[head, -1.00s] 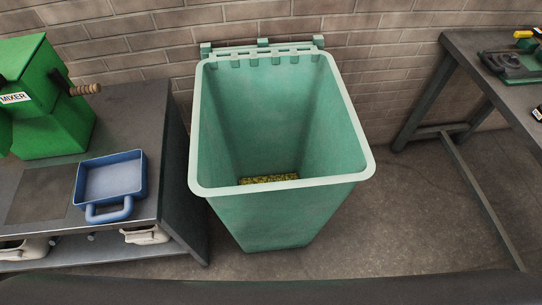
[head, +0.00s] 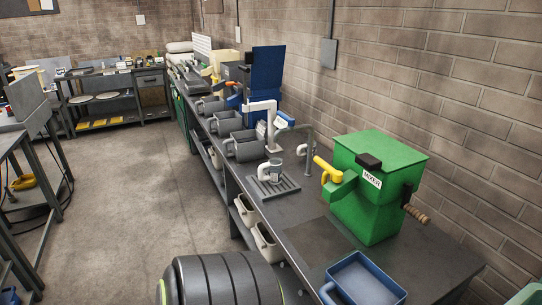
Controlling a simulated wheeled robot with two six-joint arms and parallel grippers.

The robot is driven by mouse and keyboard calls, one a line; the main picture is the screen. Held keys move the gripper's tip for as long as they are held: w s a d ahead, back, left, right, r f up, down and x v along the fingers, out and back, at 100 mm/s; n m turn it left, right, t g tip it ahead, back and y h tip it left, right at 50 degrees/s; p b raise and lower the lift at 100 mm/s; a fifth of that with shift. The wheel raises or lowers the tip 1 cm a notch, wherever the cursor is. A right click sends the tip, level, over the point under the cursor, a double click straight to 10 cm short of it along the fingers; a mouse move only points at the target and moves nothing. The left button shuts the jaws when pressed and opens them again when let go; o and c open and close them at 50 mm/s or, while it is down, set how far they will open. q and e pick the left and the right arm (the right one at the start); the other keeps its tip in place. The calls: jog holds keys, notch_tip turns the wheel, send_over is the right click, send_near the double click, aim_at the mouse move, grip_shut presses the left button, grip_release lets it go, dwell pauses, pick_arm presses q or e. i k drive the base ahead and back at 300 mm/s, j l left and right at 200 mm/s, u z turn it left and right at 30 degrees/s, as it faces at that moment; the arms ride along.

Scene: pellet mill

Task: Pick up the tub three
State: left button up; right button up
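Several tub-like vessels show in the head view, and I cannot read a number on any of them. Dark grey tubs stand in a row along the long bench: a near one (head: 242,146), a middle one (head: 225,123) and a far one (head: 209,105). Pale tubs sit on the shelf under the bench, one nearer (head: 266,243) and one farther (head: 245,211). I cannot tell which of these is tub three. Neither of my grippers is in view.
The long bench (head: 310,233) runs along the right wall. It carries a green mixer (head: 375,190), a blue tray (head: 364,284), and a cup (head: 274,166) on a drain grate beside a tap. Open concrete floor (head: 150,190) lies left of the bench. Another table (head: 38,125) stands at left.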

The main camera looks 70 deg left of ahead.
aim_at(246, 146)
jog(key=u, duration=2.55)
jog(key=i+j+z, duration=0.1)
jog(key=z, duration=0.55)
jog(key=i+j+z, duration=0.35)
jog(key=j, duration=0.3)
jog(key=i+j+z, duration=0.15)
jog(key=j, duration=0.25)
jog(key=i+j+z, duration=0.2)
jog(key=j, duration=0.15)
jog(key=j+z, duration=0.15)
jog(key=j, duration=0.25)
